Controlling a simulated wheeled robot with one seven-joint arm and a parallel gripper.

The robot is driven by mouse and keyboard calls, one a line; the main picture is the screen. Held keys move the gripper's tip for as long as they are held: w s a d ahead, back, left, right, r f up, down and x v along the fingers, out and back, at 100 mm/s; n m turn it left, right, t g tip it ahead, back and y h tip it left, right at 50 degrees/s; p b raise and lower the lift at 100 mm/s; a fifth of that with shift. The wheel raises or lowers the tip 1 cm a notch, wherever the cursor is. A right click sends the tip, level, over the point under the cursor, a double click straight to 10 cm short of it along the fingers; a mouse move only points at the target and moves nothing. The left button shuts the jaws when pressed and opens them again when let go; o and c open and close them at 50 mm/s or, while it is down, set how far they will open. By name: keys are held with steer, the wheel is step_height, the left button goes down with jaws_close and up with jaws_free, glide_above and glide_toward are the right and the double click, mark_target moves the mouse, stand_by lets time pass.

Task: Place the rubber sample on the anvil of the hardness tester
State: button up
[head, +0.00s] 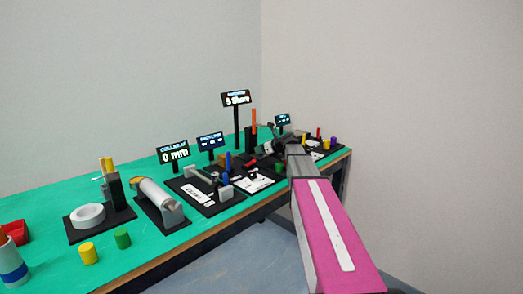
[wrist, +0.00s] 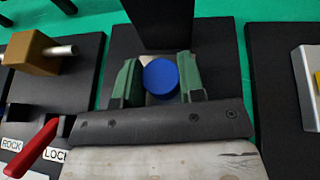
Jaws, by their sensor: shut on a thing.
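In the wrist view my gripper (wrist: 159,80) is shut, with its two green fingers on either side of a round blue rubber sample (wrist: 161,76). The sample shows from above, between the fingers. Beneath and behind it is the hardness tester's dark base (wrist: 122,42), with its dark column (wrist: 165,20) rising at the top of the view. The anvil is mostly hidden by the gripper and sample. I cannot tell whether the sample touches it. In the head view the tester's Shore display (head: 235,98) stands near the back, and my arm hides the gripper's fingertips.
Left in the wrist view are a brown block with a metal pin (wrist: 32,52) and a red lever (wrist: 34,148). Another dark base (wrist: 272,70) lies to the right. In the head view, yellow (head: 88,253) and green (head: 122,238) cylinders stand on the green table (head: 50,205).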

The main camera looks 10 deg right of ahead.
steer(key=shift+f, duration=0.1)
steer(key=o, duration=0.9)
steer(key=shift+s+d+r, duration=0.15)
steer(key=shift+s+r, duration=0.05)
steer(key=shift+r, duration=0.05)
steer(key=v, duration=1.1)
steer(key=shift+s+d+r, duration=0.1)
steer(key=shift+d+r, duration=0.05)
steer(key=shift+d, duration=0.1)
